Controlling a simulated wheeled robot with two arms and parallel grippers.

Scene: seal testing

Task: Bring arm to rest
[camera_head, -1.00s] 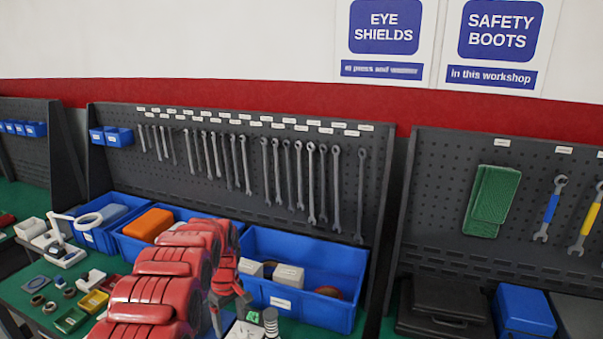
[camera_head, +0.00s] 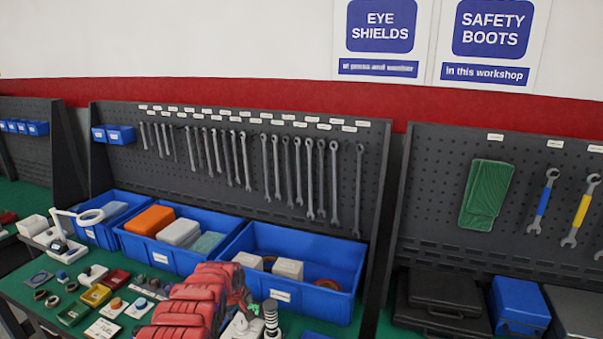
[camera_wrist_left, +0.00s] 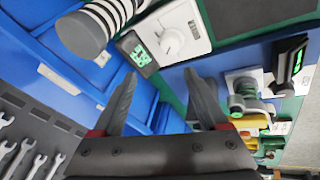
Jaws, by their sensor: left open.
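My left arm (camera_head: 195,305), red, reaches in from the bottom of the head view over the green bench. Its gripper is mostly hidden behind the arm there. In the left wrist view my left gripper (camera_wrist_left: 160,78) shows two dark fingers spread apart with nothing held between them. Beyond the fingers are a small device with a green display (camera_wrist_left: 138,52) and a white box with a round knob (camera_wrist_left: 173,38). My right arm and gripper are in neither view.
Blue bins (camera_head: 290,308) with parts line the back of the bench. Small trays and parts (camera_head: 95,295) crowd the left front. A black-and-white striped cylinder (camera_head: 271,318) stands close right of my arm. Wrenches (camera_head: 265,170) hang on the pegboard; black cases (camera_head: 440,305) lie right.

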